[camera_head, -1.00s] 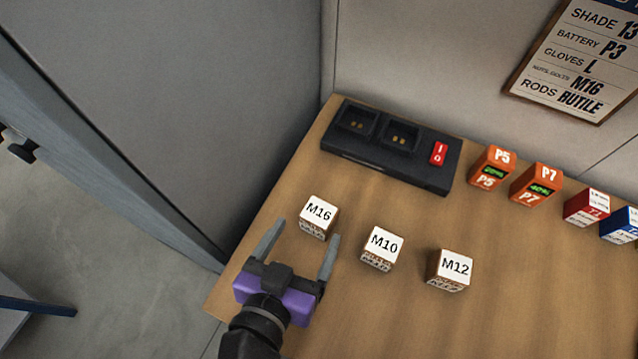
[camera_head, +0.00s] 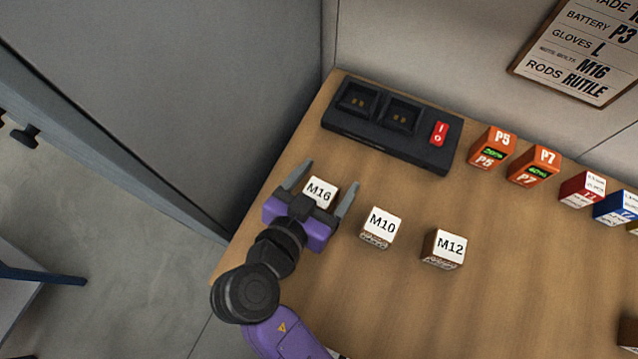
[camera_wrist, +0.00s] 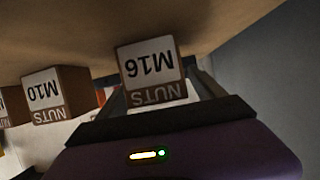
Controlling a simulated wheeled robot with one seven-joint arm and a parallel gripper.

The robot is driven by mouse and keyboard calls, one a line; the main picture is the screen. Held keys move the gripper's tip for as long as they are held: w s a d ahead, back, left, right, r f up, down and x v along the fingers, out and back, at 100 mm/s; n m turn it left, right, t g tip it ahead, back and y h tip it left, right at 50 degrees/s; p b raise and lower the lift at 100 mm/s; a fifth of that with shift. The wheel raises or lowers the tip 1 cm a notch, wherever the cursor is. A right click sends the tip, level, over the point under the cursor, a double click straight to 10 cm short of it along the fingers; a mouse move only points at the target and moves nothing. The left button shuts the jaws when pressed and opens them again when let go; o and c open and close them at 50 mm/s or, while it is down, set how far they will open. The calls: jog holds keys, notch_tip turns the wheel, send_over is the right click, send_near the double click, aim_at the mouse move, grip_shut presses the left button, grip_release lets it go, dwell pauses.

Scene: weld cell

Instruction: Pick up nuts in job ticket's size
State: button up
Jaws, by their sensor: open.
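The job ticket (camera_head: 580,52) on the wall reads M16 on its nuts line. The M16 nuts box (camera_head: 319,190) is a small white-topped box standing on the bench at the left of a row. My gripper (camera_head: 322,180) is open, with one finger on each side of the M16 box. In the wrist view the M16 box (camera_wrist: 150,72) appears upside down between the fingers, with NUTS on its side. Contact with the fingers cannot be told. The M10 box (camera_head: 381,227) stands to the right, and the M12 box (camera_head: 444,248) further right.
A black charger (camera_head: 392,133) with a red switch lies behind the nuts boxes. Orange P5 (camera_head: 492,147) and P7 (camera_head: 534,166) batteries, a red box (camera_head: 582,189) and a blue box (camera_head: 617,207) line the back right. The bench front right is mostly clear.

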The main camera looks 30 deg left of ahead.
grip_shut()
dwell(0.3)
